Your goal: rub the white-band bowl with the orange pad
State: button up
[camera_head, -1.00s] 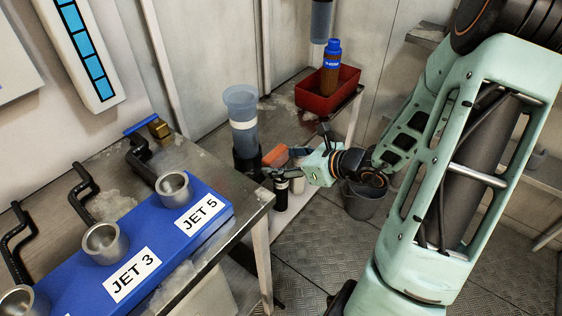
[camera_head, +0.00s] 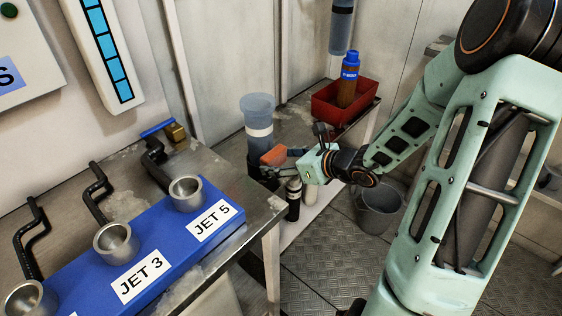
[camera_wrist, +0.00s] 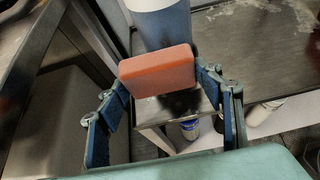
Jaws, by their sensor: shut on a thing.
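The white-band bowl (camera_head: 258,111) is a tall translucent blue cylinder with a white band, standing upright in a dark base on the far bench. Its lower part also shows at the top of the wrist view (camera_wrist: 164,26). The orange pad (camera_head: 274,155) is a flat block, seen large in the wrist view (camera_wrist: 158,72). My gripper (camera_head: 285,160) is shut on the pad, with blue-grey fingers at both sides of it in the wrist view. The pad overlaps the lower right of the bowl in the head view; I cannot tell whether they touch.
A blue rack (camera_head: 160,240) with metal cups, marked JET 3 and JET 5, lies on the near bench. Small bottles (camera_head: 293,197) stand below my gripper. A grey bucket (camera_head: 380,210) is at the right.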

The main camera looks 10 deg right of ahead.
jog(key=shift+w+a+b, duration=0.3)
jog(key=shift+w+a, duration=0.3)
jog(key=shift+w, duration=0.2)
dwell(0.4)
